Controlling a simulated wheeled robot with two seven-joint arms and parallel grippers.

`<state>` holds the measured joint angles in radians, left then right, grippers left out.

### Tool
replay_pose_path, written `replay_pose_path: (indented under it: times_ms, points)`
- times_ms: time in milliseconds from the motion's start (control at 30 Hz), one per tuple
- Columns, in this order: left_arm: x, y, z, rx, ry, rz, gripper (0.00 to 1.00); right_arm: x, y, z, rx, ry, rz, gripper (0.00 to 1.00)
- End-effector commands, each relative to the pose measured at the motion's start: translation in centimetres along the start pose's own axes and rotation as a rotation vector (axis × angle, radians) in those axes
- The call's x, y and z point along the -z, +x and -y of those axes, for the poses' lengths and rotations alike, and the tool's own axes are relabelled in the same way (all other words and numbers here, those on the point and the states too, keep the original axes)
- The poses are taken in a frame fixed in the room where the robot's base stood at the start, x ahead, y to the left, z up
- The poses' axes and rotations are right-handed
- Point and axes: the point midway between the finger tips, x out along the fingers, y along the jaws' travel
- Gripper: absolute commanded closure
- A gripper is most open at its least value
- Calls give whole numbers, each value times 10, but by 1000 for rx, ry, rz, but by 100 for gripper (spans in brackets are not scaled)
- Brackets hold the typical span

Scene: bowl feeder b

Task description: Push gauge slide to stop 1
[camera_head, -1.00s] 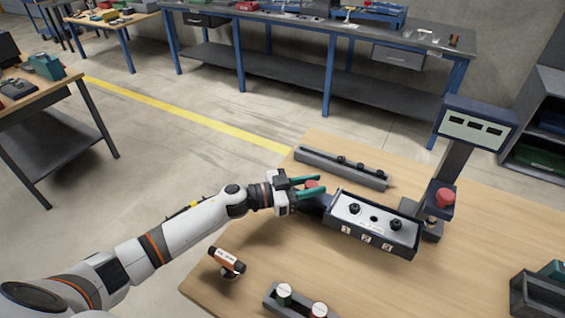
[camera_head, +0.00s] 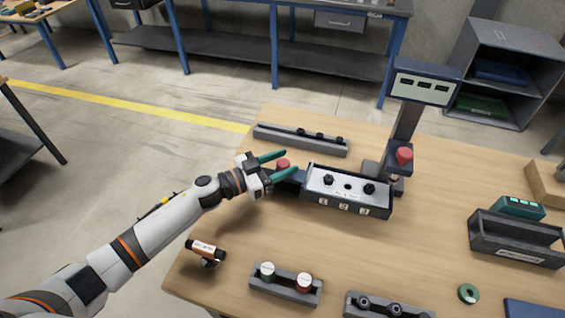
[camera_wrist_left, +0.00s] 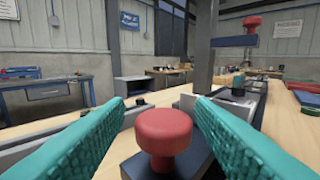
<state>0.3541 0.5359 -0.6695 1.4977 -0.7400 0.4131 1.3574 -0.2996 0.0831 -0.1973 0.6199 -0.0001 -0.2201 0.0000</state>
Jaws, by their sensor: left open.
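The gauge (camera_head: 348,192) is a dark long block on the wooden table, with a light top plate carrying black knobs and several small numbered labels on its front. A slide with a red round knob (camera_head: 283,163) sticks out at its left end. My left gripper (camera_head: 291,160) is open, with its teal fingers on either side of the red knob. In the left wrist view the knob (camera_wrist_left: 165,138) stands upright between the fingers, with a visible gap on each side. The numbers on the labels are too small to read surely. My right gripper is not in view.
A post with a display (camera_head: 425,86) and a red button (camera_head: 404,155) stands at the gauge's right end. A grey rail (camera_head: 300,140) lies behind. An orange-black tool (camera_head: 206,250) and a holder with capped pieces (camera_head: 286,284) lie in front. A dark bin (camera_head: 515,240) stands right.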

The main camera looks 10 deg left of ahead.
Motion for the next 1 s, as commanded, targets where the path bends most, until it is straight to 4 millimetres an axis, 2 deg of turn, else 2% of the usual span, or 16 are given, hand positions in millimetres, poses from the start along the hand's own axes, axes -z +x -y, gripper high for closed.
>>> replay_pose_path:
  times_ms: [167, 400, 533, 700, 1000]
  points:
    - [4, -27, 0, -1, 2, -5, 50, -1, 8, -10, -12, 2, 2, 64]
    - [6, -79, 0, 0, 0, -5, 50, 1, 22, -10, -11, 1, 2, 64]
    - [4, -101, 0, 0, 0, -4, 50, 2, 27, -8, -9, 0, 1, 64]
    - [3, -115, 0, 1, -2, -2, 50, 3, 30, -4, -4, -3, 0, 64]
    - [1, -118, 0, 1, 0, 0, 50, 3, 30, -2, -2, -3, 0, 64]
